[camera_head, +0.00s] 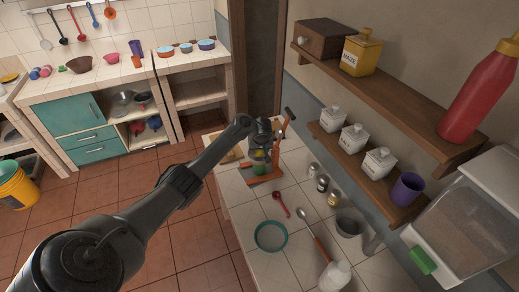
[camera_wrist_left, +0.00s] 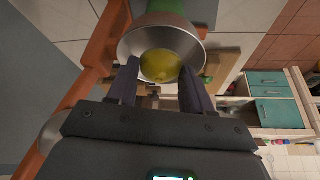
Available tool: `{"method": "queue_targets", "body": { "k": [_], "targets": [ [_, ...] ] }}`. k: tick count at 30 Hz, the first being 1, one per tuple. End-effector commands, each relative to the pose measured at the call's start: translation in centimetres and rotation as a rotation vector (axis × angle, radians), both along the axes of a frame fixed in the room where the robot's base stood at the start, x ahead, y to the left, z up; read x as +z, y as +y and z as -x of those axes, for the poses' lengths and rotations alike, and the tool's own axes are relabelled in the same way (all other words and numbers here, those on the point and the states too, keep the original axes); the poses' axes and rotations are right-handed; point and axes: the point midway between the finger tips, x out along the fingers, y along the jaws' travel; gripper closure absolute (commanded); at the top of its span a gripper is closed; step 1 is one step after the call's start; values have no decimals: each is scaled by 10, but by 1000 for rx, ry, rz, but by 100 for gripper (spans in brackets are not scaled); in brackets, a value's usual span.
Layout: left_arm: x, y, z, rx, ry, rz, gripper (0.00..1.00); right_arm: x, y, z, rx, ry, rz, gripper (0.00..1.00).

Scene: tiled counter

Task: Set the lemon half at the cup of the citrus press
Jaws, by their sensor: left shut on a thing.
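The citrus press (camera_head: 266,179) stands on the tiled counter at the far end, with an orange-red frame and a raised lever. In the left wrist view its metal cup (camera_wrist_left: 133,42) has a green part behind it. My left gripper (camera_head: 261,146) is at the press, its fingers shut on the yellow lemon half (camera_wrist_left: 160,66). In that view the lemon half lies across the cup's opening, inside its rim outline. I cannot tell whether it touches the cup. In the head view the lemon half (camera_head: 258,155) shows small below my gripper. My right gripper is not in view.
A red spoon (camera_head: 281,204), a teal-rimmed bowl (camera_head: 271,236), small jars (camera_head: 322,183) and a grey pot (camera_head: 349,224) stand nearer on the counter. Wall shelves (camera_head: 390,85) with canisters run along the right. The counter between the press and bowl is mostly clear.

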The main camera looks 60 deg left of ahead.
Motion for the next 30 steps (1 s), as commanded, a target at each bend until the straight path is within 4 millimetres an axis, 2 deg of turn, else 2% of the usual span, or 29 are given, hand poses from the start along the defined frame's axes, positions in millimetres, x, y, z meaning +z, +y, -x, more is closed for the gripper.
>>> {"method": "queue_targets", "body": {
  "k": [3,4,9,20,25,30],
  "targets": [
    [0,0,0,0,0,0,79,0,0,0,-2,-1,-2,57],
    [0,0,0,0,0,0,47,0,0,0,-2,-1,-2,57],
    [0,0,0,-1,0,0,21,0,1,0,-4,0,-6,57],
    [3,-2,0,-2,0,1,20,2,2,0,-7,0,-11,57],
    [18,-8,2,-4,-1,2,20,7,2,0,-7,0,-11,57],
    [45,-19,7,-4,-3,3,20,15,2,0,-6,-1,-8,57]
  ]
}}
